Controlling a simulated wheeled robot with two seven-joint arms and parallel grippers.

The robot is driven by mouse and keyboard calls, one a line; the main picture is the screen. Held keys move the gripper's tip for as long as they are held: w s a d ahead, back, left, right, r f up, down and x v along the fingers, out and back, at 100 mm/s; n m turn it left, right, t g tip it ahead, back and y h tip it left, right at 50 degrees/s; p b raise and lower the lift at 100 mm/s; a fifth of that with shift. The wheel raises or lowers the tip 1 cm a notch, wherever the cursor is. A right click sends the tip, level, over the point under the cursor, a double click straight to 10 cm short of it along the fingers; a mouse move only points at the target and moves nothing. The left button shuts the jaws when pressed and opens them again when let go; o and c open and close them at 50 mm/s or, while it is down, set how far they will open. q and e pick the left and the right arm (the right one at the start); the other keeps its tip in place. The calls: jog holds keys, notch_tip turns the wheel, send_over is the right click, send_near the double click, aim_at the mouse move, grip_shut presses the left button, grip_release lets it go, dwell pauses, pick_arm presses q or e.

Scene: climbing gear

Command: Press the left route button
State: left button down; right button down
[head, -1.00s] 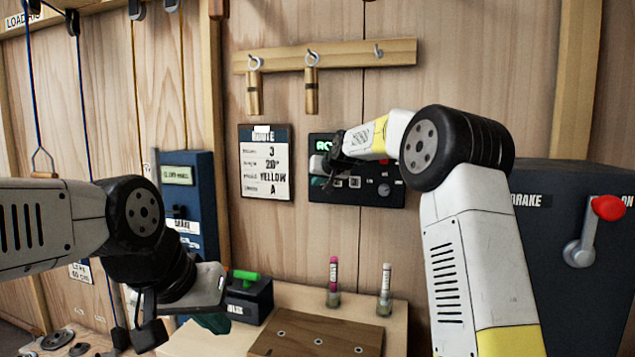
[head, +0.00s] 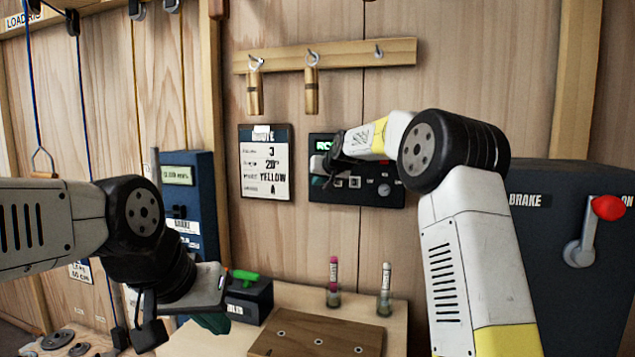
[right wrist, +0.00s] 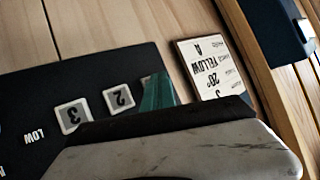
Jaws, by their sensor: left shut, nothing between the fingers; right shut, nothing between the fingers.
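The dark route panel (head: 385,192) hangs on the wooden wall with a green lit display at its top left and a row of small light buttons. In the right wrist view the panel (right wrist: 25,95) appears upside down, with the buttons marked 2 (right wrist: 119,97) and 3 (right wrist: 74,115) visible. My right gripper (head: 326,180) is shut and empty at the panel's left side, covering the left end of the button row. Its teal fingertip (right wrist: 157,92) lies beside button 2. The left button is hidden; contact cannot be told. My left gripper (head: 215,320) is shut and empty, low at left.
A route card (head: 266,185) hangs left of the panel. Above is a wooden rail (head: 345,55) with hooks and two brass cylinders. A brake box (head: 545,240) with a red-knobbed lever stands at right. Two markers (head: 385,285) and a wooden board (head: 315,335) are below.

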jog(key=shift+s+a, duration=0.2)
jog(key=shift+s, duration=0.55)
jog(key=shift+s, duration=0.1)
jog(key=s, duration=0.1)
jog(key=s+a, duration=0.1)
jog(key=s, duration=0.2)
jog(key=shift+s+a, duration=0.3)
dwell(0.4)
jog(key=s+d+g+h, duration=0.1)
jog(key=s+d, duration=0.4)
jog(key=s, duration=0.5)
jog(key=s+d+g, duration=0.1)
jog(key=s+d, duration=0.3)
jog(key=s, duration=0.7)
jog(key=s+d+f+g, duration=0.1)
jog(key=s+f, duration=0.3)
jog(key=s, duration=0.4)
jog(key=s+d+f+g, duration=0.1)
jog(key=s+f, duration=0.3)
jog(key=s, duration=0.4)
jog(key=s+d+f+g+h, duration=0.1)
jog(key=s+d+f, duration=0.2)
jog(key=s, duration=0.5)
jog(key=shift+f+m, duration=0.3)
jog(key=shift+f, duration=0.2)
